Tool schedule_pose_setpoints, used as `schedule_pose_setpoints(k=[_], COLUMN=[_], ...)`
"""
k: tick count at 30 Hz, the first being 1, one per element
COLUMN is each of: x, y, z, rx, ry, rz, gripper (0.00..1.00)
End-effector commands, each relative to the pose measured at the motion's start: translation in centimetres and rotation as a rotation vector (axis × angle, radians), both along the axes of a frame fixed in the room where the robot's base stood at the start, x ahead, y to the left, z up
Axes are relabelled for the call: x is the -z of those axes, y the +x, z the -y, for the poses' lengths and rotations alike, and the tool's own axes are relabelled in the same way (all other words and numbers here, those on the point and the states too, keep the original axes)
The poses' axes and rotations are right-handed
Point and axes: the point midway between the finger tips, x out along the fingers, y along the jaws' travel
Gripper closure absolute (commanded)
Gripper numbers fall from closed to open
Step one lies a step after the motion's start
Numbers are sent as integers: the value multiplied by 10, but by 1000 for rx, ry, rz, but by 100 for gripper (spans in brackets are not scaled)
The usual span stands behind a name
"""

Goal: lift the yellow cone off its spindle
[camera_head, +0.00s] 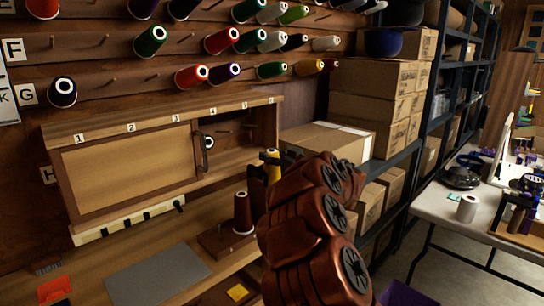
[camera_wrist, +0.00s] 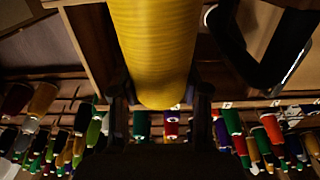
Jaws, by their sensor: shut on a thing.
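The yellow cone (camera_head: 273,173) shows only as a narrow strip behind my copper-coloured arm in the head view, just right of a dark brown cone. In the wrist view the yellow cone (camera_wrist: 155,45) is large and runs from the top edge down between the two dark fingers. My gripper (camera_wrist: 160,92) is shut on the yellow cone, one finger on each side. In the head view most of the gripper is hidden by my arm. The spindle under the cone is hidden, so I cannot tell whether the cone still sits on it.
The dark brown cone (camera_head: 242,213) stands upright on a wooden block (camera_head: 222,243) on the bench. A wooden cabinet (camera_head: 130,180) with a sliding door is behind. Rows of thread cones hang on the wall pegs above. Cardboard boxes (camera_head: 372,78) fill the right shelves. A grey mat (camera_head: 158,278) lies front left.

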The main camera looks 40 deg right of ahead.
Motion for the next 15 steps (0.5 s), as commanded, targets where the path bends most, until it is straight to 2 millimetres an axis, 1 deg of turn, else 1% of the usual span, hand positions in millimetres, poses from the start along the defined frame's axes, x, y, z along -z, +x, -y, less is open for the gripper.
schedule_pose_setpoints(k=[1,15], x=[-8,-36], y=[0,0], z=[0,-1], rx=[0,-1], ry=[0,0], rz=[1,1], gripper=[100,100])
